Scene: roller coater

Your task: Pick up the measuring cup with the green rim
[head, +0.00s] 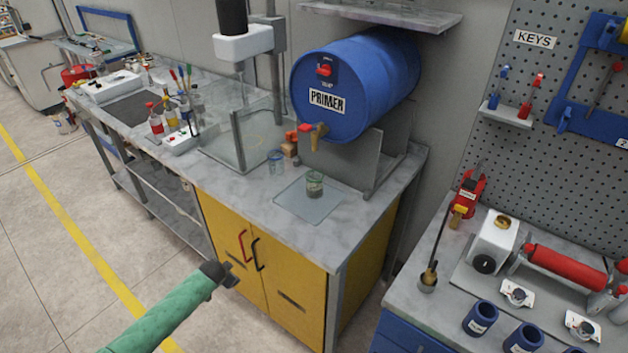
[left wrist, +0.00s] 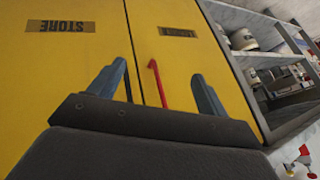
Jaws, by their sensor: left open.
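A small clear measuring cup with a greenish rim (head: 314,184) stands upright on a thin glass-like tray (head: 318,209) on the counter, below the primer drum's tap. A second clear cup with a bluish rim (head: 275,161) stands to its left, off the tray. My left gripper (head: 229,273) is in front of the yellow cabinet, below and left of the cups. In the left wrist view its two fingers (left wrist: 161,76) are apart. A red door handle (left wrist: 156,83) shows between them in the picture; whether they touch it I cannot tell. My right gripper is not in view.
The blue primer drum (head: 352,84) with its tap (head: 318,132) overhangs the counter behind the tray. The yellow cabinet (head: 293,290) has red and black handles. Bottles (head: 170,112) stand at the left. A bench (head: 411,297) with blue cups is at the right.

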